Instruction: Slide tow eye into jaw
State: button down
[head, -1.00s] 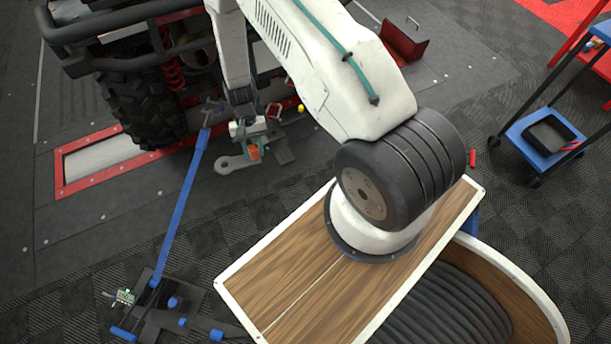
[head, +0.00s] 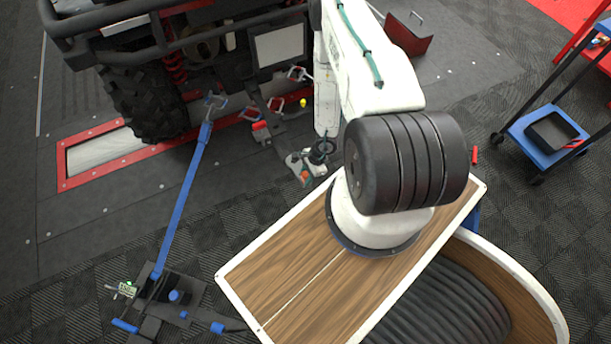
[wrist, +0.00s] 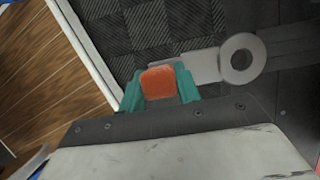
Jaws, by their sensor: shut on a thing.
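My gripper (head: 304,172) has teal fingers and is shut on an orange grip block; it also shows in the wrist view (wrist: 160,84). The grey tow eye (wrist: 200,66) runs from the block, and its round holed end points right in the wrist view. In the head view the tow eye (head: 292,159) shows just left of my gripper, partly hidden. A forked metal end (head: 215,101) tops the blue bar (head: 180,205), apart from the tow eye. It looks like the jaw, but I cannot be sure.
The vehicle's black tyre (head: 145,103) stands by the red-framed roller (head: 100,152). Small red and metal fittings (head: 261,131) sit below the vehicle front. My wooden deck lies at the near side. A blue cart (head: 545,140) stands at right. Floor left of my gripper is open.

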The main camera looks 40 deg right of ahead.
aim_at(295, 166)
jog(key=shift+w+d+f, duration=0.35)
jog(key=shift+w, duration=0.95)
jog(key=shift+w+d+f, duration=0.35)
jog(key=shift+w+d, duration=0.05)
jog(key=shift+w, duration=0.85)
jog(key=shift+w+d+f, duration=0.35)
jog(key=shift+w, duration=0.95)
jog(key=shift+w+d+f, duration=0.1)
jog(key=shift+w+d, duration=0.35)
jog(key=shift+w, duration=1.15)
jog(key=shift+w+d+f, duration=0.1)
jog(key=shift+w+d, duration=0.35)
jog(key=shift+w, duration=1.1)
jog(key=shift+w+d+f, duration=0.1)
jog(key=shift+w+d, duration=0.35)
jog(key=shift+w, duration=1.15)
jog(key=c, duration=0.9)
grip_release()
jog(key=v, duration=0.8)
jog(key=shift+a, duration=0.1)
